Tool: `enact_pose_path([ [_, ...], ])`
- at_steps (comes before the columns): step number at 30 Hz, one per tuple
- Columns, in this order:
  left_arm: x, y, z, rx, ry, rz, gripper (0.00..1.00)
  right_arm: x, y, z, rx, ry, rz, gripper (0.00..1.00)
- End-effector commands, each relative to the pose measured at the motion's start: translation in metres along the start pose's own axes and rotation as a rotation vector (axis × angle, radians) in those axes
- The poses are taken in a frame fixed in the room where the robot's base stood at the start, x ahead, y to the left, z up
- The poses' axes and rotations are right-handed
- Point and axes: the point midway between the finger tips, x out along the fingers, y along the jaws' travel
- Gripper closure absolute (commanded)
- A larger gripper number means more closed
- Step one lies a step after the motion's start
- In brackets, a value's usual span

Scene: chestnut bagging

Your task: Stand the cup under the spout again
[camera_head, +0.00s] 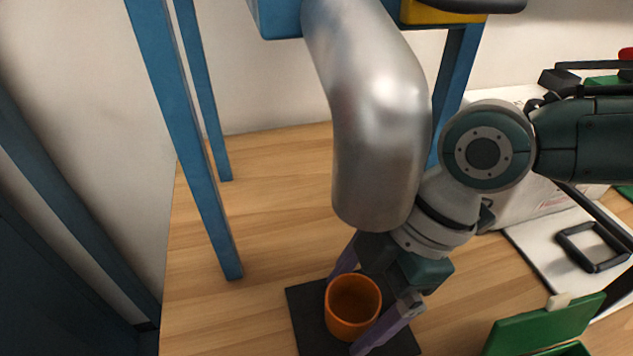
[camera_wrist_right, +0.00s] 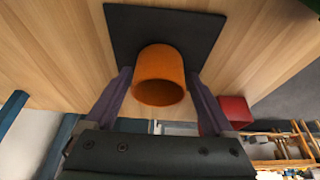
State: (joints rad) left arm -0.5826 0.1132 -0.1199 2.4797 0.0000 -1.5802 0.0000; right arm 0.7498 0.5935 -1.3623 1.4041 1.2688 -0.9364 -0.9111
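The orange cup (camera_head: 352,308) stands upright on a black square mat (camera_head: 307,318), in front of and below the large metal spout (camera_head: 375,120). My right gripper (camera_head: 368,308) is low at the mat, with one purple finger on each side of the cup. In the right wrist view the cup (camera_wrist_right: 160,72) lies between the spread fingertips (camera_wrist_right: 161,74) over the black mat (camera_wrist_right: 203,25). Narrow gaps seem to show beside it, so the gripper looks open around the cup. Part of the mat is hidden by the gripper. My left gripper is not in view.
Blue frame posts (camera_head: 205,180) stand left of the spout. A green box (camera_head: 545,330) and a white board with a black handle (camera_head: 592,247) lie to the right. A red block (camera_wrist_right: 236,112) shows in the wrist view. The wooden table (camera_head: 235,310) is clear left of the mat.

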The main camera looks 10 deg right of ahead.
Motion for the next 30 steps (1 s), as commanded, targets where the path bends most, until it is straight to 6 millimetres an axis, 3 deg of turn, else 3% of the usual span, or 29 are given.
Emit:
enact_pose_path([
  [3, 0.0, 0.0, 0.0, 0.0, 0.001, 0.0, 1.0, 0.0, 0.0, 0.0, 0.0, 0.0, 0.0, 0.0],
  [11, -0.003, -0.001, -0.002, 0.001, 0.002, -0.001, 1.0, -0.003, 0.0, -0.001, 0.0, 0.0, 0.0, 0.0],
  [14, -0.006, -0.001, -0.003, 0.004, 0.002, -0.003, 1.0, -0.011, 0.001, -0.002, 0.0, 0.0, 0.002, 0.0],
  [18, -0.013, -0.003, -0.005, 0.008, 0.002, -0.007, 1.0, -0.04, 0.001, -0.002, -0.003, 0.0, 0.003, 0.0],
  [24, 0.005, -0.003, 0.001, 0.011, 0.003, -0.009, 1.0, -0.052, 0.0, 0.053, 0.005, -0.003, 0.002, 0.0],
  [30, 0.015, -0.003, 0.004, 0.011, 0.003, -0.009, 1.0, -0.069, 0.0, 0.091, 0.004, -0.002, 0.002, 0.0],
])
